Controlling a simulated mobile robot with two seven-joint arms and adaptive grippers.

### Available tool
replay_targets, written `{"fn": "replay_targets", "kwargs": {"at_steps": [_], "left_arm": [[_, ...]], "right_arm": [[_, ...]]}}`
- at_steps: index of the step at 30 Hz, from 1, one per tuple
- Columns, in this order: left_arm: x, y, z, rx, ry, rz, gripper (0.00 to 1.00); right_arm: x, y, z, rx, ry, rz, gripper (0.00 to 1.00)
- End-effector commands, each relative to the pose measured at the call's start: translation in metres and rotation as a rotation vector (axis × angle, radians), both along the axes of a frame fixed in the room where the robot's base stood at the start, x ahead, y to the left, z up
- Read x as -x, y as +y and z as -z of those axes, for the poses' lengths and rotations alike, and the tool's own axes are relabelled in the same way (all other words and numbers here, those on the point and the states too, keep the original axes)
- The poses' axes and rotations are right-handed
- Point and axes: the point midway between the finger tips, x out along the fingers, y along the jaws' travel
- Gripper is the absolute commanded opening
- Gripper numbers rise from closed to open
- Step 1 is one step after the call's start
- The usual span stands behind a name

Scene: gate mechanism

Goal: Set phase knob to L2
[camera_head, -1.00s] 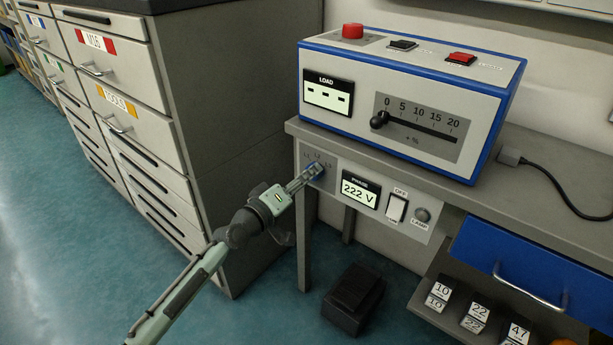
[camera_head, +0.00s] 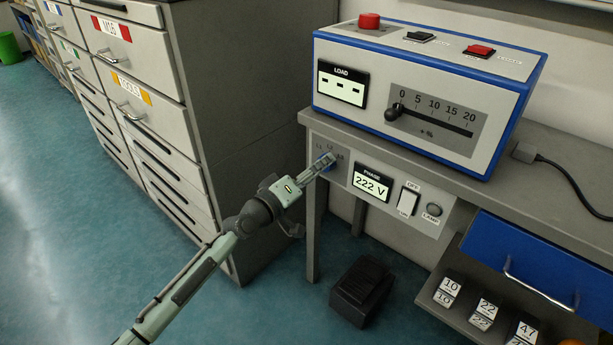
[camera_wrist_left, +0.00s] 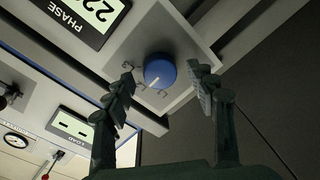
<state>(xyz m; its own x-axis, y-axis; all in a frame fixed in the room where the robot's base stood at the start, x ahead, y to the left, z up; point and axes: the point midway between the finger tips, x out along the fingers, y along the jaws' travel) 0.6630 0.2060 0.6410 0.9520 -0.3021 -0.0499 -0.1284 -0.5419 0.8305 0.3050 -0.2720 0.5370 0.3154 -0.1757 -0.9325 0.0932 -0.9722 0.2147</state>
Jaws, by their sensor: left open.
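The blue phase knob (camera_wrist_left: 160,72) is on the grey front panel, with a white pointer line on its face. In the head view the knob (camera_head: 322,162) is partly hidden behind my left gripper (camera_head: 326,164), and the position labels around it are too small to read surely. In the left wrist view my left gripper (camera_wrist_left: 163,85) is open, with one finger on each side of the knob and visible gaps to it. The phase display (camera_head: 372,183) beside it reads 222 V. My right gripper is not in view.
A blue-edged load box (camera_head: 410,95) with a slider stands on the bench above. An OFF/ON switch (camera_head: 408,199) and a lamp (camera_head: 434,210) are right of the display. A drawer cabinet (camera_head: 130,90) stands left. A black pedal-like box (camera_head: 362,290) is on the floor.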

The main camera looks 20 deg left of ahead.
Motion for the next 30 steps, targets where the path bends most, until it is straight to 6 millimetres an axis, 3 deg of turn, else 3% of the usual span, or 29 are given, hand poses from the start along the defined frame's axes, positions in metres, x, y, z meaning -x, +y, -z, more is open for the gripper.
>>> {"fn": "replay_targets", "kwargs": {"at_steps": [15, 21, 30], "left_arm": [[0.094, 0.029, -0.004, -0.004, 0.003, 0.002, 0.57], [0.108, 0.034, -0.006, -0.001, 0.001, 0.002, 0.57], [0.109, 0.035, -0.006, 0.000, -0.001, 0.001, 0.57]], "right_arm": [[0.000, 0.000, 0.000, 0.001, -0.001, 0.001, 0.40], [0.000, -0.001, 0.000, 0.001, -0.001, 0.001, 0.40], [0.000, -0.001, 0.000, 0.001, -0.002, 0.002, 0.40]]}}
